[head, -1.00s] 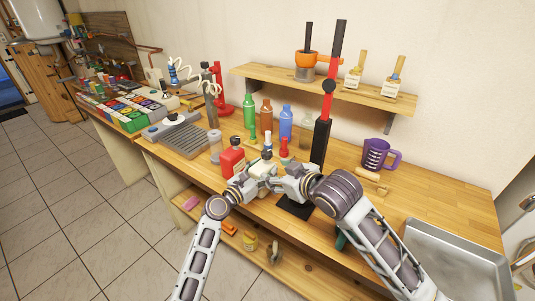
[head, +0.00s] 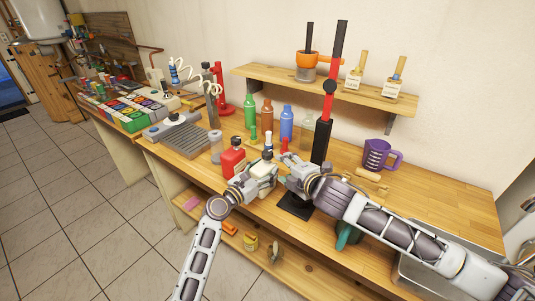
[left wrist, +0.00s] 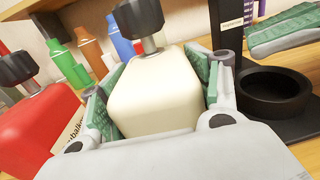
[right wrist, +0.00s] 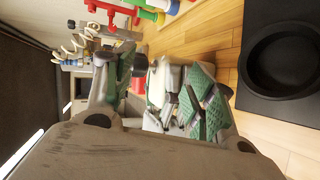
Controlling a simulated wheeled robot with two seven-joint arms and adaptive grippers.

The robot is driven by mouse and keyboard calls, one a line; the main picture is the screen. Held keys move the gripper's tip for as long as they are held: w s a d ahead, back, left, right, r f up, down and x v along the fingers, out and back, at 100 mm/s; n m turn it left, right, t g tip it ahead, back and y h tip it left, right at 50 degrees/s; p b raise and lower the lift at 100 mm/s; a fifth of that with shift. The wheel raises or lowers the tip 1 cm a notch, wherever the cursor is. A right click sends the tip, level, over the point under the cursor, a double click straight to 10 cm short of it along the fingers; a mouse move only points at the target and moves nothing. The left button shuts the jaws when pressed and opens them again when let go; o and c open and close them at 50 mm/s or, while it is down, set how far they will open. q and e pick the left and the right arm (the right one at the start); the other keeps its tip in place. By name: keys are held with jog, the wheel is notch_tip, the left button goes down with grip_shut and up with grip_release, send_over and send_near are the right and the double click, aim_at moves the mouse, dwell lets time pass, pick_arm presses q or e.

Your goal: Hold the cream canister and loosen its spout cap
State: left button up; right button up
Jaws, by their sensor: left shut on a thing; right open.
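The cream canister (head: 266,172) stands on the bench front with a dark knobbed cap on top. In the left wrist view the cream canister (left wrist: 152,92) fills the space between my green-padded fingers, and its cap (left wrist: 138,18) sits on a short grey neck. My left gripper (head: 256,184) is shut on the canister's body. My right gripper (head: 285,163) is open and empty, just right of the canister and apart from the cap. One of its green pads shows at the upper right of the left wrist view. The right wrist view shows its spread fingers (right wrist: 158,92).
A red canister (head: 232,158) with a dark cap stands close left of the cream one. Several coloured bottles stand behind. A black stand (head: 295,203) with a ring-shaped holder and a tall red-black post is right.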

jog(key=n, duration=0.2)
jog(key=n+t+h, duration=0.5)
jog(key=n, duration=0.7)
send_near(268, 156)
jog(key=shift+s+f, duration=0.1)
jog(key=shift+f, duration=0.05)
jog(key=shift+w+a, duration=0.15)
jog(key=shift+w, duration=5.85)
jog(key=shift+c, duration=0.5)
jog(key=c, duration=1)
